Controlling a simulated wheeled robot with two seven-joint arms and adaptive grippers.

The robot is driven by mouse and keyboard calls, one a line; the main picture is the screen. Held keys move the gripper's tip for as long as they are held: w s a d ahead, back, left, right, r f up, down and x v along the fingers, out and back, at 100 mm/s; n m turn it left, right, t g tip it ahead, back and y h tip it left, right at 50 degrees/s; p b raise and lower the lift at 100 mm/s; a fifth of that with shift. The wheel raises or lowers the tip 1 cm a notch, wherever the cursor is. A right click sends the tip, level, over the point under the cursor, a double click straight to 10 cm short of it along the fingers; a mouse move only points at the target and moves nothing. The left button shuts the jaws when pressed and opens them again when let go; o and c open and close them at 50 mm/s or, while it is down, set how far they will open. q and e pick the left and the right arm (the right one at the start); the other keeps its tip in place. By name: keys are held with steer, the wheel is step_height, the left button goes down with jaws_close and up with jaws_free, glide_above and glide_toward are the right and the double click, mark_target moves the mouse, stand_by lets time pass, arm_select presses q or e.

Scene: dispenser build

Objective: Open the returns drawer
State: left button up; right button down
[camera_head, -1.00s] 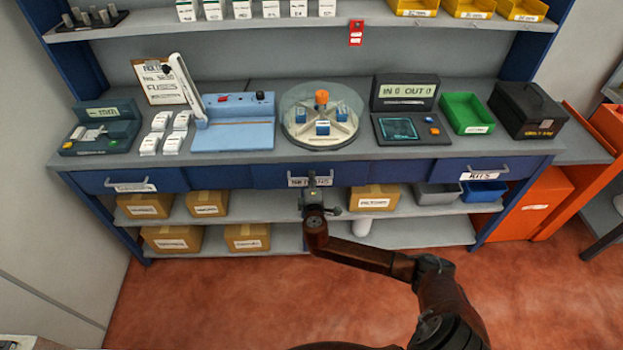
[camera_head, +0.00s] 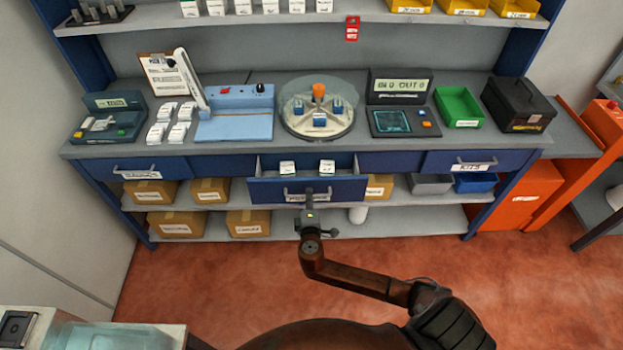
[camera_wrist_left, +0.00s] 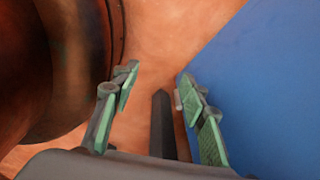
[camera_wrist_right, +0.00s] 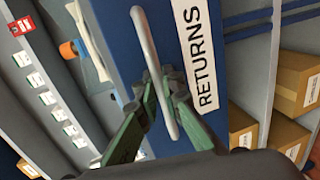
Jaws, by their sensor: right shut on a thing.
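The returns drawer (camera_head: 340,187) is the middle blue drawer under the counter, and it stands pulled out, with two small white boxes (camera_head: 288,168) showing inside. Its front carries a RETURNS label (camera_wrist_right: 195,55) and a grey bar handle (camera_wrist_right: 155,70) in the right wrist view. My right gripper (camera_head: 309,196) is at the drawer front, shut on the handle; its green fingers (camera_wrist_right: 163,98) meet around the bar. My left gripper (camera_wrist_left: 155,95) shows only in its wrist view, open and empty, with its fingers apart.
The counter bears a blue device (camera_head: 235,125), a round clear-covered carousel (camera_head: 318,108), a green bin (camera_head: 459,108) and a black box (camera_head: 518,105). Cardboard boxes (camera_head: 248,223) sit on the shelves below. The KITS drawer (camera_head: 475,162) is closed at right. Red floor is open in front.

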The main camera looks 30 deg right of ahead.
arm_select(q)
steer(key=r+p, duration=0.1)
steer(key=w+r+p, duration=0.1)
steer(key=r, duration=0.1)
steer(key=shift+w, duration=0.2)
arm_select(e)
steer(key=f+v, duration=0.2)
steer(key=v, duration=0.8)
steer(key=shift+s+a, duration=0.3)
steer(key=shift+s, duration=0.25)
steer(key=c, duration=2.3)
jaws_free()
steer(key=shift+c, duration=0.2)
arm_select(q)
steer(key=shift+s, duration=0.15)
arm_select(e)
steer(key=v, duration=1.2)
arm_select(q)
steer(key=shift+d, duration=0.1)
arm_select(e)
steer(key=shift+f, duration=0.2)
